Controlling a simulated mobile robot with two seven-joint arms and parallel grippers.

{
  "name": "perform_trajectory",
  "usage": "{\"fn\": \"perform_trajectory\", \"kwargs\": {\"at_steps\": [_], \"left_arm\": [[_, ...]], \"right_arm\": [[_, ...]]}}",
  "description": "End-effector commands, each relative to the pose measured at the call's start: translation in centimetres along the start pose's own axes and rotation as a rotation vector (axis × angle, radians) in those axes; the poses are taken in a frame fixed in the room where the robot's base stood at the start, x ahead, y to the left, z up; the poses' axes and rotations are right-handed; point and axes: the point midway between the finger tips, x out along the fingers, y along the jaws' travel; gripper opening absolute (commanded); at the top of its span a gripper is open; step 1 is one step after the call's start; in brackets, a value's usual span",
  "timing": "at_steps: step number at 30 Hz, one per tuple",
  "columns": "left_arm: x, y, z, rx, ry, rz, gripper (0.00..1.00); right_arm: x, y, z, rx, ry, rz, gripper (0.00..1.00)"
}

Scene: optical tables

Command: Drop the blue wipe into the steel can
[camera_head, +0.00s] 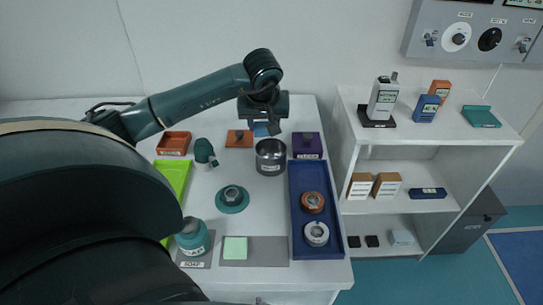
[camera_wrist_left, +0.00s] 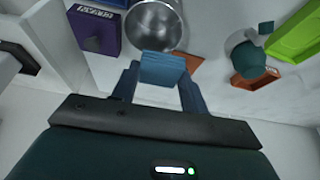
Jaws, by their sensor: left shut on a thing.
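The blue wipe (camera_wrist_left: 163,69) is held between the two fingers of my left gripper (camera_wrist_left: 160,84). In the head view the blue wipe (camera_head: 262,129) shows partly below my left gripper (camera_head: 265,122), just beyond the far rim of the steel can. The steel can (camera_head: 270,163) stands upright and open on the white table. In the left wrist view the steel can (camera_wrist_left: 152,28) is right in front of the wipe, and the inside I see looks empty. My right gripper is not in view.
A blue tray (camera_head: 296,228) with two round parts lies at the right.

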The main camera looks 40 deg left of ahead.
Motion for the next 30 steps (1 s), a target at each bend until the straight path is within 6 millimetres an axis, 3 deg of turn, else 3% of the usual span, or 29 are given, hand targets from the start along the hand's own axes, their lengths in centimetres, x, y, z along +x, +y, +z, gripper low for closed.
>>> {"fn": "perform_trajectory", "kwargs": {"at_steps": [9, 10, 18, 26, 30], "left_arm": [[0.1, 0.0, 0.0, -0.001, 0.0, 0.0, 0.23], [0.1, 0.0, 0.0, -0.001, 0.0, 0.0, 0.46], [0.1, 0.0, 0.0, -0.001, 0.001, 0.0, 0.69], [0.0, 0.0, 0.0, -0.001, 0.001, 0.0, 0.69], [-1.1, 0.0, -0.1, -0.002, 0.004, 0.002, 0.69]], "right_arm": [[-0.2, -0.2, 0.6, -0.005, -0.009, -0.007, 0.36], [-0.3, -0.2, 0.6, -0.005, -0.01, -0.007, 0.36], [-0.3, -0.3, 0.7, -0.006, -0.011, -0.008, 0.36], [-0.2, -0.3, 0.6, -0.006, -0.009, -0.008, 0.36], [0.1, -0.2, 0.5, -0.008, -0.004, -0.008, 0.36]]}}
